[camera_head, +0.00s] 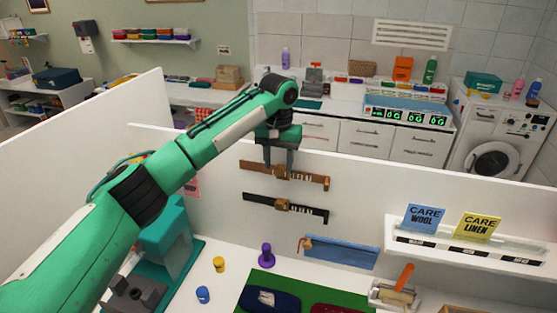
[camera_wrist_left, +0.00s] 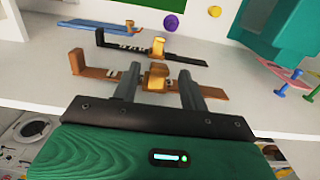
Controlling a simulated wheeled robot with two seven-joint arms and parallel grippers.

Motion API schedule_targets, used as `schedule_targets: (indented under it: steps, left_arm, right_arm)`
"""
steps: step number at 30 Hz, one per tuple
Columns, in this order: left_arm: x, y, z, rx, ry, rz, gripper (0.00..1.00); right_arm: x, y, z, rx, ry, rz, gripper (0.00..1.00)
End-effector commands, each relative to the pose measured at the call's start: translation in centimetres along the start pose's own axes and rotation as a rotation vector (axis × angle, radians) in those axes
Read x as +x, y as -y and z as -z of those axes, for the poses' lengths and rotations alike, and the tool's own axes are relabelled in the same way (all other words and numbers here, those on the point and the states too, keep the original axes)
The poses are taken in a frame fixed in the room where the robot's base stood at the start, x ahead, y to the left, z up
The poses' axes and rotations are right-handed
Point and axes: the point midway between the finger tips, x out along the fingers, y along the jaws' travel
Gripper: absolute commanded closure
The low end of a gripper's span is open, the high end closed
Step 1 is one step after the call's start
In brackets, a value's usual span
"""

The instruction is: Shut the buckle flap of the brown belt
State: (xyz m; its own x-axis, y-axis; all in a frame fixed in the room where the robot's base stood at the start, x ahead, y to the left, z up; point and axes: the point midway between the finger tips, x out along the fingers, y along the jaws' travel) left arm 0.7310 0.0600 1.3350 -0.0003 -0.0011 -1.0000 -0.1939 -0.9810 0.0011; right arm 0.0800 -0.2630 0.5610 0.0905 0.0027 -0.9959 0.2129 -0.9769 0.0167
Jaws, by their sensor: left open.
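The brown belt (camera_head: 312,180) lies along the white wardrobe panel, with a gold buckle near its middle. In the left wrist view the brown belt (camera_wrist_left: 98,73) runs across, and its gold buckle (camera_wrist_left: 157,74) shows between my fingers. The buckle flap seems to stand out from the strap, but its exact angle is unclear. My left gripper (camera_head: 278,165) is open at the brown belt, with its fingers (camera_wrist_left: 159,80) on either side of the buckle. I cannot tell whether they touch it. My right gripper is out of view.
A black belt (camera_head: 316,213) with a gold buckle hangs below the brown one. A blue strip (camera_head: 340,253) is lower still. A shelf (camera_head: 400,240) with care cards is at right. Purple, yellow and blue pieces stand on the white surface below.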

Motion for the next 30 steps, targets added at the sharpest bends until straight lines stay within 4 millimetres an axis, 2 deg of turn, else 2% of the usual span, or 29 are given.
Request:
schedule_targets:
  steps: [1,6,15,22,30]
  left_arm:
    - [0.4,0.1,0.0,-0.001,0.002,0.001,0.56]
    - [1.8,0.0,0.0,-0.001,0.001,0.001,0.56]
    - [2.1,0.0,0.0,0.0,0.0,0.0,0.56]
    - [2.0,0.0,0.0,0.0,0.0,0.001,1.0]
    - [2.2,0.0,0.0,0.001,-0.019,0.001,1.0]
  right_arm:
    - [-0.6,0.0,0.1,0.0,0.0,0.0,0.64]
    - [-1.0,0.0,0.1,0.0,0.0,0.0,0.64]
    - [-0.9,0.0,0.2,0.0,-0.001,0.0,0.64]
    - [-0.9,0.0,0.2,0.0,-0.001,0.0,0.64]
    - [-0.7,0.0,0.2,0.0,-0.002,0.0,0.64]
